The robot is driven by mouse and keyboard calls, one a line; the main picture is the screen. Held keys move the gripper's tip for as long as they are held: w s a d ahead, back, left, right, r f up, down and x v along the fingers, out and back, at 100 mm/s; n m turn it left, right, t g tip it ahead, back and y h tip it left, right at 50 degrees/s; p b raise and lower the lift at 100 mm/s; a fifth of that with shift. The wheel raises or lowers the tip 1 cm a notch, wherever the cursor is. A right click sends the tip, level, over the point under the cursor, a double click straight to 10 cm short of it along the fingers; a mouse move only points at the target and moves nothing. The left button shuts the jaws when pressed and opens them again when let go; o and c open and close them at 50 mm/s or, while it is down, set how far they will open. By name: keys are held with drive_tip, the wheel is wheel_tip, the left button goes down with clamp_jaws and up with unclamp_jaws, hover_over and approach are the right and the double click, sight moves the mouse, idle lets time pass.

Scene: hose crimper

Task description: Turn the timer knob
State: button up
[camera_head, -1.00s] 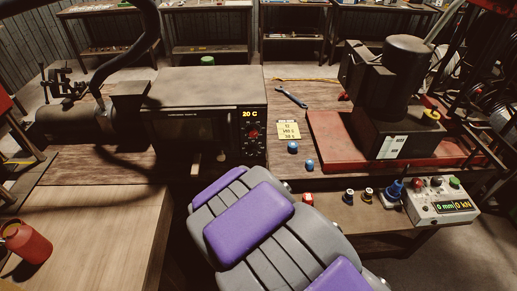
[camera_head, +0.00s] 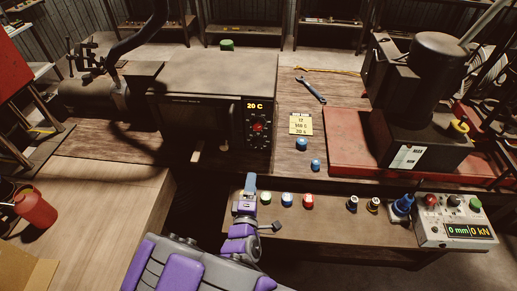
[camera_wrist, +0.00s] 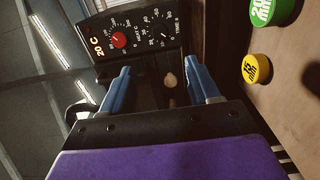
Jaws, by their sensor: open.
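The oven (camera_head: 215,75) stands on the bench with its dark control panel (camera_head: 257,120) facing me, reading 20 C. The panel has a red heat knob (camera_head: 258,127), also clear in the wrist view (camera_wrist: 118,40). The timer dial (camera_wrist: 163,40), marked TIME S, sits beside it in the wrist view; its knob is dark and hard to make out. My gripper (camera_head: 250,183) is low in front of the panel. In the wrist view my gripper (camera_wrist: 161,75) has its two blue fingers apart, nothing held, short of the panel. A pale rounded piece (camera_wrist: 169,79) shows beyond them.
Several small coloured pieces, including a red one (camera_head: 308,202), line the front shelf right of my gripper. A yellow note (camera_head: 301,124) and a wrench (camera_head: 311,90) lie right of the oven. The press (camera_head: 425,100) and its control box (camera_head: 455,222) are farther right.

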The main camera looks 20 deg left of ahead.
sight(257, 147)
drive_tip(key=b+x, duration=0.2)
drive_tip(key=x, duration=1.3)
drive_tip(key=shift+d+f+b, duration=0.1)
drive_tip(key=shift+d+b, duration=0.05)
drive_tip(key=shift+b, duration=0.2)
drive_tip(key=shift+w+a, duration=0.25)
drive_tip(key=shift+w, duration=0.45)
drive_tip(key=c, duration=1)
